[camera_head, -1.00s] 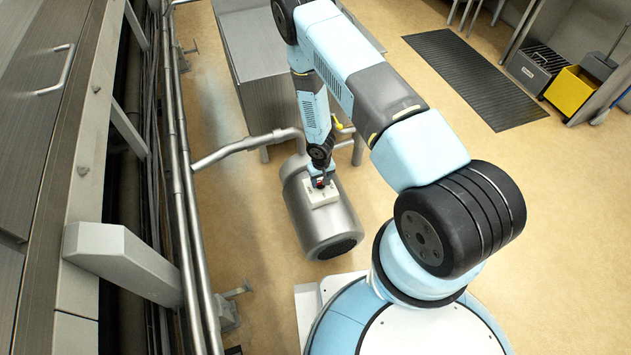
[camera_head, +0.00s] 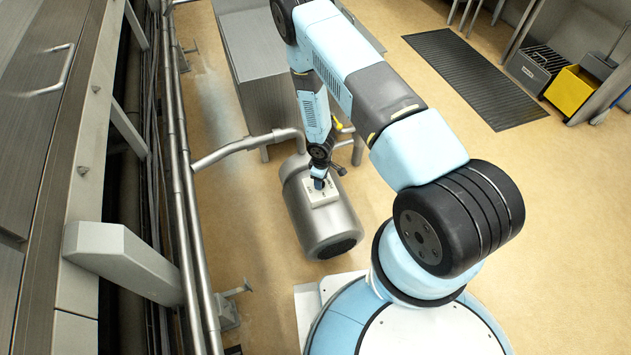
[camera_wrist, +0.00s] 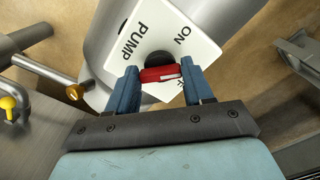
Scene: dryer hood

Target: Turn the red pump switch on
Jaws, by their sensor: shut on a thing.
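The red pump switch (camera_wrist: 158,74) is a small red bar with a white stripe on a round black base. It sits on a white plate (camera_wrist: 195,42) lettered PUMP and ON; in the head view the plate (camera_head: 322,196) is on top of the steel pump cylinder (camera_head: 320,235). My gripper (camera_wrist: 161,78) has its two blue fingers on either side of the red bar and is shut on it. In the head view my gripper (camera_head: 319,184) points down at the plate and hides the red bar. The plate's lower part is hidden behind the fingers.
A steel pipe (camera_head: 235,148) runs beside the cylinder to the long pipes (camera_head: 180,190) on the left. A yellow-handled valve (camera_wrist: 10,104) is at the left of the wrist view. A steel cabinet (camera_head: 245,55) stands behind. Open floor (camera_head: 245,220) lies between cylinder and pipes.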

